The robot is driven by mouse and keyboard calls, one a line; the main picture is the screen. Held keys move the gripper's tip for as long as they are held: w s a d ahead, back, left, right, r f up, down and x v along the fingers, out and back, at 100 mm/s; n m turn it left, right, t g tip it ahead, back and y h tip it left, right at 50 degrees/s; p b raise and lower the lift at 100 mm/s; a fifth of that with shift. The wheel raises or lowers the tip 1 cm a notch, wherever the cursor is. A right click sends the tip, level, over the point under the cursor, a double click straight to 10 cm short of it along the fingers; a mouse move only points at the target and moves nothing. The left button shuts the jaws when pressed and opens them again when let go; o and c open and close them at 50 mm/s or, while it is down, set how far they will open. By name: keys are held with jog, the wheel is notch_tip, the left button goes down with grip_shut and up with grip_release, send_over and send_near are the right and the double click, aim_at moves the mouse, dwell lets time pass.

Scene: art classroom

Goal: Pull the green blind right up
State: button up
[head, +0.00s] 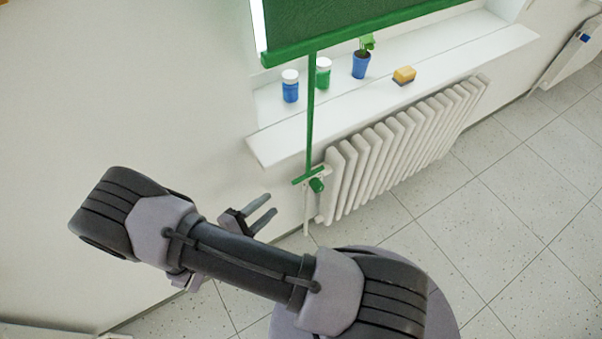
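The green blind (345,20) hangs over the window at the top, with its bottom bar a little above the white sill. A green strap (311,115) hangs from the bar past the sill's front edge. It ends in a green crossbar handle (309,176) in front of the radiator's left end. My gripper (267,208) is left of and below the handle, apart from it. Its two fingers are spread, with nothing seen between them. Part of the gripper is hidden behind my arm.
On the sill (440,55) stand a blue jar (290,90), a green jar (323,77), a plant in a blue pot (361,66) and a yellow sponge (404,75). Tiled floor (510,200) at the right is clear.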

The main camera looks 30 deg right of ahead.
aim_at(305, 175)
jog(key=b+x, duration=0.2)
jog(key=x, duration=1.4)
jog(key=shift+d+f, duration=0.25)
jog(key=shift+d, duration=0.1)
jog(key=shift+w, duration=0.15)
grip_shut()
